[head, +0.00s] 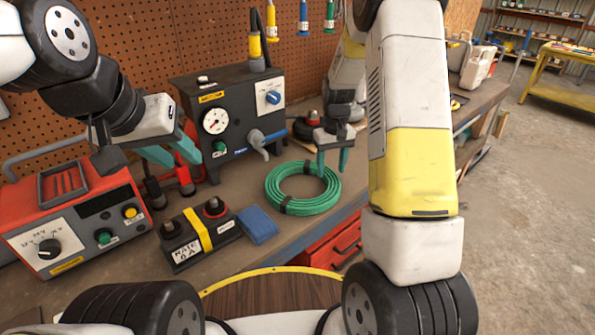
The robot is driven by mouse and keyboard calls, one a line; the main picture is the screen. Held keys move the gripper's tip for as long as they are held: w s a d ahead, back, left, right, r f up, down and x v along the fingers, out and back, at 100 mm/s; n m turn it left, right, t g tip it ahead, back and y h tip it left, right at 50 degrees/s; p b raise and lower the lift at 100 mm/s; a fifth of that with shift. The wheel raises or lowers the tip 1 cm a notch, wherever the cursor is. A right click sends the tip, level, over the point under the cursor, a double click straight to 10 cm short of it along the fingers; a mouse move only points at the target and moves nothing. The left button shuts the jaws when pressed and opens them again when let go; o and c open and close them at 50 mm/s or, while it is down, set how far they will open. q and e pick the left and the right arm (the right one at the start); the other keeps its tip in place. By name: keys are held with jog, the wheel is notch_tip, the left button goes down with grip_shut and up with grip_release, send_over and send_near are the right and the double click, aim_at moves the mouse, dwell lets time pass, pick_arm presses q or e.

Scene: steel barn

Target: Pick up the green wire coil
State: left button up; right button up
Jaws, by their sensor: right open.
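The green wire coil (322,201) lies flat on the workbench, right of the picture's middle, with dark ties around it. My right gripper (333,167) is open and empty, with its teal fingers pointing down near the coil's far right rim. It appears to be above the coil; I cannot tell how large the gap is. My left gripper (186,160) hangs at the left, its teal fingers apart, in front of red and black clamps and well away from the coil.
A dark gauge box (214,121) stands behind and left of the coil. A red drawer (333,243) is below the bench (240,190). A pegboard wall (140,50) closes the back.

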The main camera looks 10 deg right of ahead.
notch_tip(320, 180, down, 2)
jog(key=shift+f, duration=0.25)
grip_shut()
jog(key=shift+r, duration=0.1)
dwell(1.2)
